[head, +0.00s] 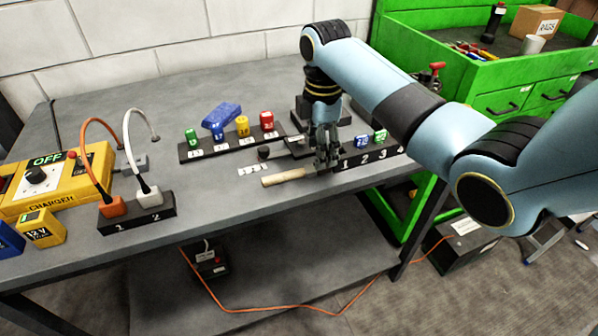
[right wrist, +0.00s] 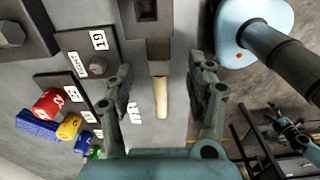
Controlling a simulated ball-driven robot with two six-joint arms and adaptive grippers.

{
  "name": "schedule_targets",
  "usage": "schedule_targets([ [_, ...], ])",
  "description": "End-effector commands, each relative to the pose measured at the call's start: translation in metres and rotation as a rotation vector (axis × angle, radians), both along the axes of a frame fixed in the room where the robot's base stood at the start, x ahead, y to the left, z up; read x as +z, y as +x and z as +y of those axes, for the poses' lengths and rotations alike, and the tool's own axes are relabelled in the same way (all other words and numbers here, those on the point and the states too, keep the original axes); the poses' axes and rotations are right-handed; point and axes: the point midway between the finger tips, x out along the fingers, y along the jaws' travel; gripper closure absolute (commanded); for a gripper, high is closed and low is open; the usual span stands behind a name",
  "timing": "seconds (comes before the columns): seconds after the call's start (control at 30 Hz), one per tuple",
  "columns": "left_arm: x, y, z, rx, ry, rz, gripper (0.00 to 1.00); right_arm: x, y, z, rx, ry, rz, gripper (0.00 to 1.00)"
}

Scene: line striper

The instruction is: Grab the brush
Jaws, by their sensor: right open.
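The brush shows as a pale wooden handle (head: 285,177) lying on the grey workbench, close to the front edge. In the right wrist view the tan handle (right wrist: 161,97) lies between my two fingers, apart from both. The far end of the brush is hidden behind my gripper in the head view, so I cannot tell its bristles. My right gripper (head: 324,160) is open and points down at the right end of the handle; in the wrist view its fingers (right wrist: 160,75) are spread wide. My left gripper is not in view.
A numbered rack (head: 195,153) with colored blocks stands behind the handle. Another numbered rack (head: 364,157) stands close on the right. A yellow charger (head: 60,180) and a cable stand (head: 135,214) are at left. A green cabinet (head: 480,75) stands right. The bench (head: 225,200) is clear left of the handle.

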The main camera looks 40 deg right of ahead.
Motion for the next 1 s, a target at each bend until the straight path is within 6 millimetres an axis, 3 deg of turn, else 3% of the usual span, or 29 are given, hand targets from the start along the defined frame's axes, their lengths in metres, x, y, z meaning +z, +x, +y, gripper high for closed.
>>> schedule_targets([
  [0.3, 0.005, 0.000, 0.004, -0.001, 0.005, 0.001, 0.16, -0.044, 0.002, 0.004, -0.001, 0.001, 0.002, 0.44],
  [0.57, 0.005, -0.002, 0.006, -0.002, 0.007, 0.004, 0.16, -0.046, 0.003, 0.004, -0.001, 0.000, -0.001, 0.44],
  [1.0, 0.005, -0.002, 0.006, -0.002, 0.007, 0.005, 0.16, -0.046, 0.003, 0.004, -0.001, 0.000, 0.000, 1.00],
])
